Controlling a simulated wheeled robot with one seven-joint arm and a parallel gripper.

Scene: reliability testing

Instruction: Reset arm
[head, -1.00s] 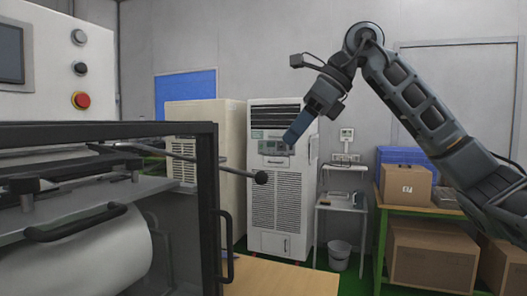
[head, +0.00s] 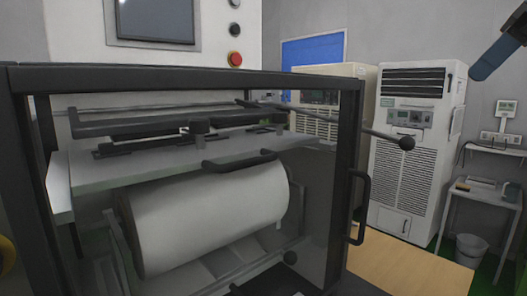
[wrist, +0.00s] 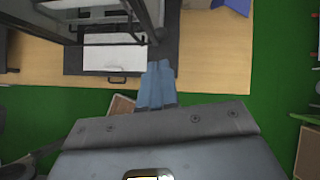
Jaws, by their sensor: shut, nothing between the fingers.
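My gripper (head: 482,70) shows at the upper right edge of the head view, with its blue fingers pointing down and left. The rest of my arm is outside that view. In the wrist view my gripper (wrist: 157,70) is shut, its blue fingers side by side with nothing held between them. The fingers appear above the edge of a wooden tabletop (wrist: 215,70) and the green floor, apart from any object. How far they are above the table cannot be told.
A dark-framed machine (head: 200,76) with a white roller (head: 210,215) and a protruding black-knobbed lever (head: 405,143) fills the left and middle. A white cabinet (head: 405,150), a small stand (head: 480,190) and a bin (head: 470,248) stand behind at right. Green floor (wrist: 225,55) is open beside the table.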

